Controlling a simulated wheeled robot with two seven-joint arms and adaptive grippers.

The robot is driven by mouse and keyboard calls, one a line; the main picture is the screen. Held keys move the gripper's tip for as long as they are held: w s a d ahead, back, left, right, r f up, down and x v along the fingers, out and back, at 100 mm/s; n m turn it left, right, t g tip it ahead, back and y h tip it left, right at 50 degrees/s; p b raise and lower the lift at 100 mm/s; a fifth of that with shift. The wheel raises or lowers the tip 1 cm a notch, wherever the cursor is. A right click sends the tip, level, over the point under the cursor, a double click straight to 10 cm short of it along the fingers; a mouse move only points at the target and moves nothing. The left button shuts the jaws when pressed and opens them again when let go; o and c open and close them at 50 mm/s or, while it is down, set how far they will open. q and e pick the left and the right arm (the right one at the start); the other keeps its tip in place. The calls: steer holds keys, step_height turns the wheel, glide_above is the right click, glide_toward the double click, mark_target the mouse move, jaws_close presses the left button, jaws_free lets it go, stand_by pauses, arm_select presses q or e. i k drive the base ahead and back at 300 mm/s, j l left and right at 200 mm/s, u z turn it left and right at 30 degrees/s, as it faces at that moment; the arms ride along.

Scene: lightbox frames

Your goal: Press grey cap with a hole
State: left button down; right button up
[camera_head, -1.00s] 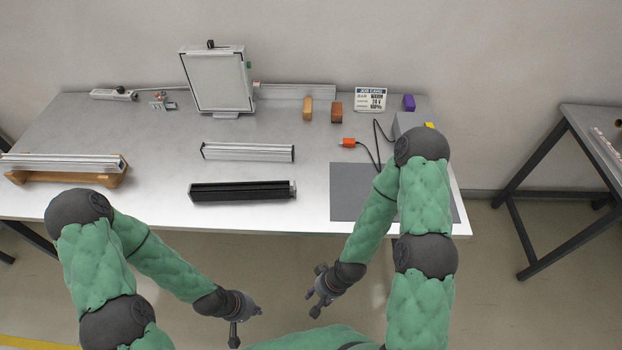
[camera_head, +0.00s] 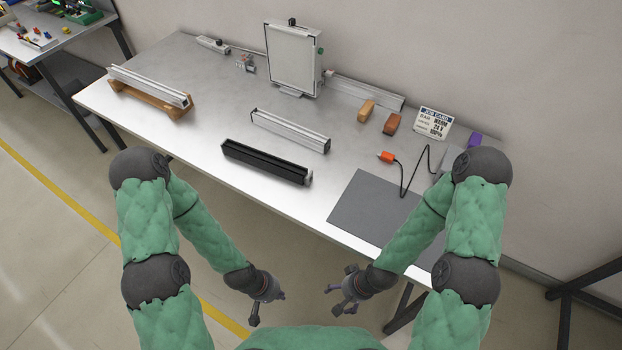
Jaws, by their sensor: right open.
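A black bar (camera_head: 265,161) lies on the table, with a small grey piece (camera_head: 309,178) at its right end; whether this is a cap with a hole is too small to tell. A silver bar (camera_head: 290,131) with dark ends lies behind it. Another silver bar (camera_head: 148,86) rests on a wooden cradle (camera_head: 128,96) at the left. My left gripper (camera_head: 268,308) is in front of the table, apart from everything, its fingers spread and empty. My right gripper (camera_head: 336,299) is also in front of the table, open and empty.
A light panel (camera_head: 294,58) stands at the back. A tan block (camera_head: 366,110), a brown block (camera_head: 392,123), a job card (camera_head: 433,122) and a purple block (camera_head: 474,140) are at the back right. An orange-tipped cable (camera_head: 387,157) lies behind a grey mat (camera_head: 372,208). The table's left front is clear.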

mark_target(308, 178)
steer(key=i+j+z, duration=0.2)
steer(key=j+z, duration=0.15)
steer(key=j, duration=0.35)
steer(key=i+j+z, duration=0.15)
steer(key=j+z, duration=0.15)
steer(key=j, duration=0.45)
steer(key=j+z, duration=0.35)
steer(key=j, duration=0.4)
steer(key=i, duration=0.05)
